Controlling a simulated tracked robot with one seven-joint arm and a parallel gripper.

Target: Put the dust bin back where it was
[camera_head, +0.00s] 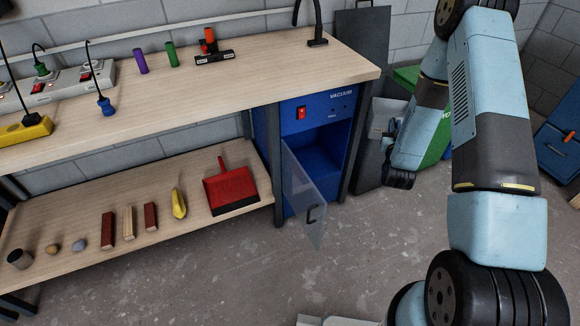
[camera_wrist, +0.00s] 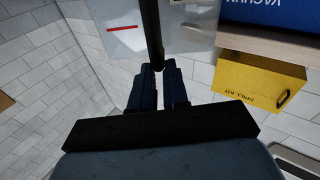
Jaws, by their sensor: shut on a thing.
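The dust bin (camera_wrist: 190,28) is a clear, greyish box with a red line on its face and a dark bar handle. It fills the top middle of the wrist view. My gripper (camera_wrist: 158,72) is shut on that handle. In the head view a pale part of the bin (camera_head: 388,107) shows right of the vacuum cabinet, mostly hidden behind my arm. The blue vacuum cabinet (camera_head: 295,113) stands under the bench's right end. Its compartment (camera_head: 322,160) is open and looks empty. Its clear door (camera_head: 303,195) hangs open toward the front.
A dark panel (camera_head: 372,50) and a green bin (camera_head: 437,152) stand right of the cabinet. A red dustpan (camera_head: 230,188) and small items lie on the lower shelf. A yellow spill kit box (camera_wrist: 245,80) shows in the wrist view. The floor (camera_head: 225,265) in front is clear.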

